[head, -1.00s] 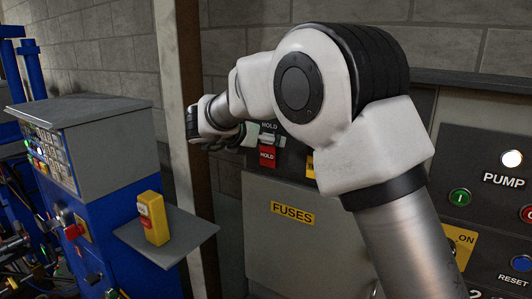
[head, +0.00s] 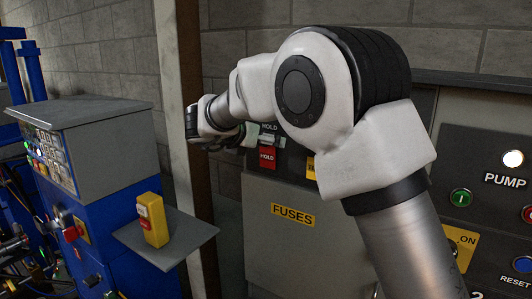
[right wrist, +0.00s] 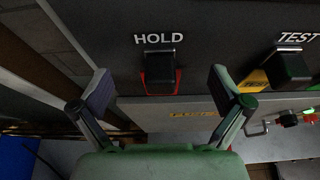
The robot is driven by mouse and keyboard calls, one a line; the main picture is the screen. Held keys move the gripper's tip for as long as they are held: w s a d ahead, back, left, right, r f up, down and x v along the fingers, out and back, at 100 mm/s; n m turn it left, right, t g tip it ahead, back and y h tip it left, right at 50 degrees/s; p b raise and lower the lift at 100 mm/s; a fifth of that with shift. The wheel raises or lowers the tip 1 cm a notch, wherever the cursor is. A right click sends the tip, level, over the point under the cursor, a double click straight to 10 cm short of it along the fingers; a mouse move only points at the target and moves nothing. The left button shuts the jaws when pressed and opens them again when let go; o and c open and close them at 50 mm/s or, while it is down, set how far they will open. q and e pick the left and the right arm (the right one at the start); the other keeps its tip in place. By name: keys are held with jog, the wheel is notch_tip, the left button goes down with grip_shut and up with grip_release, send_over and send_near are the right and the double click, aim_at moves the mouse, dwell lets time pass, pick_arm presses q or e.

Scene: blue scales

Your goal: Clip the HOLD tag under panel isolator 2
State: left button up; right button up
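The red HOLD tag (head: 267,157) hangs on the dark panel under a white HOLD label. In the right wrist view the red tag (right wrist: 161,90) shows as a red edge around a black block below the label. My right gripper (head: 254,136) is at the tag in the head view. In the right wrist view my right gripper (right wrist: 162,86) is open, with one finger on each side of the tag and gaps between. A "2" label (head: 475,295) shows at the bottom right of the head view; an isolator there is not clearly visible. My left gripper is out of view.
A yellow block (head: 153,219) stands on a grey shelf (head: 190,245) of the blue cabinet. A grey FUSES door (head: 293,245) is below the tag. A TEST holder (right wrist: 290,65) with a yellow tag is to its right. My right arm hides much of the panel.

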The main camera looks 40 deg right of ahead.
grip_shut()
jog(key=shift+s+a, duration=0.1)
jog(key=shift+a, duration=0.05)
jog(key=shift+s+a+b, duration=0.25)
jog(key=shift+s+a, duration=0.1)
jog(key=shift+a, duration=0.55)
jog(key=shift+s+a+b, duration=0.3)
jog(key=shift+s+a, duration=0.05)
jog(key=shift+a, duration=0.5)
jog(key=shift+s+a+b, duration=0.25)
jog(key=shift+s+a, duration=0.1)
jog(key=shift+a, duration=0.55)
jog(key=shift+d, duration=0.15)
jog(key=d, duration=0.1)
jog(key=w+d, duration=0.1)
jog(key=d+p, duration=0.1)
jog(key=shift+w+d, duration=0.25)
jog(key=shift+a, duration=0.1)
